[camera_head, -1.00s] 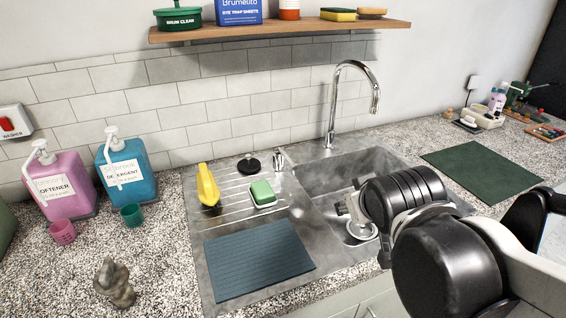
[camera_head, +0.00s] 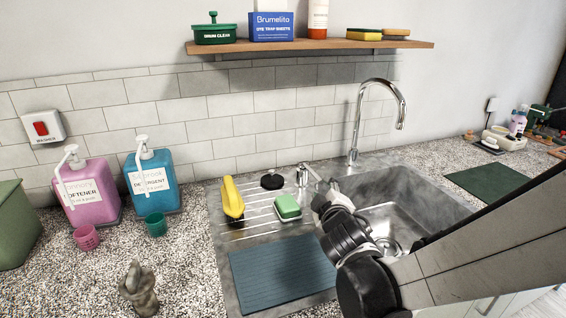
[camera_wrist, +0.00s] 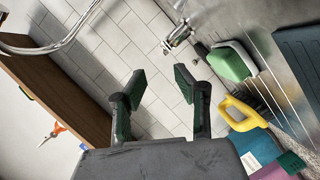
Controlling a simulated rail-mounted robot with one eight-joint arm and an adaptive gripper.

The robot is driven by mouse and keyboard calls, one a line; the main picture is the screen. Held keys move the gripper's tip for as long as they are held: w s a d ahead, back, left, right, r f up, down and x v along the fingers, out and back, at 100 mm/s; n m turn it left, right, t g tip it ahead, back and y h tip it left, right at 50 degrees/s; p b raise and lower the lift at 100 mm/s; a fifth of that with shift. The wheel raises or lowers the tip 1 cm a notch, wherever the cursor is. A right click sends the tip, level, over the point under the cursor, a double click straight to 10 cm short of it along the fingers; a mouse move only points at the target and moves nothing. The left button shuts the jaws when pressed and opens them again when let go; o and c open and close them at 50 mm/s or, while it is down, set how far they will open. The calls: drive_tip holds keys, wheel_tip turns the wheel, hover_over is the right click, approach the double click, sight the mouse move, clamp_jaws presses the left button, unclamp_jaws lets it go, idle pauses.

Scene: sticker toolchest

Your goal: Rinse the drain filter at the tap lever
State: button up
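My gripper (camera_head: 326,198) is over the divide between the drainboard and the basin, just in front of the tap lever (camera_head: 306,175). In the wrist view its two fingers (camera_wrist: 161,85) stand apart with nothing between them. The lever is a small chrome fitting; it also shows beyond the fingertips in the wrist view (camera_wrist: 177,34). The tall chrome tap (camera_head: 357,125) curves over the basin. A round metal piece (camera_head: 389,246) lies at the basin's bottom, partly hidden by my arm; I cannot tell whether it is the drain filter or the drain itself.
The drainboard holds a yellow-handled brush (camera_head: 232,198), a green sponge (camera_head: 287,206), a black round stopper (camera_head: 272,181) and a dark blue mat (camera_head: 283,274). Pink (camera_head: 91,196) and blue (camera_head: 152,183) bottles stand left. A wooden shelf (camera_head: 310,46) hangs above.

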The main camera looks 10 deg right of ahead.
sight(315, 174)
drive_tip(key=b+x, duration=0.1)
drive_tip(key=x, duration=1.2)
drive_tip(key=shift+w+d+f, duration=0.1)
drive_tip(key=shift+w+f, duration=0.05)
drive_tip(key=shift+w, duration=0.2)
clamp_jaws()
drive_tip(key=shift+d, duration=0.1)
unclamp_jaws()
drive_tip(key=shift+a, duration=0.2)
drive_tip(key=shift+s, duration=0.15)
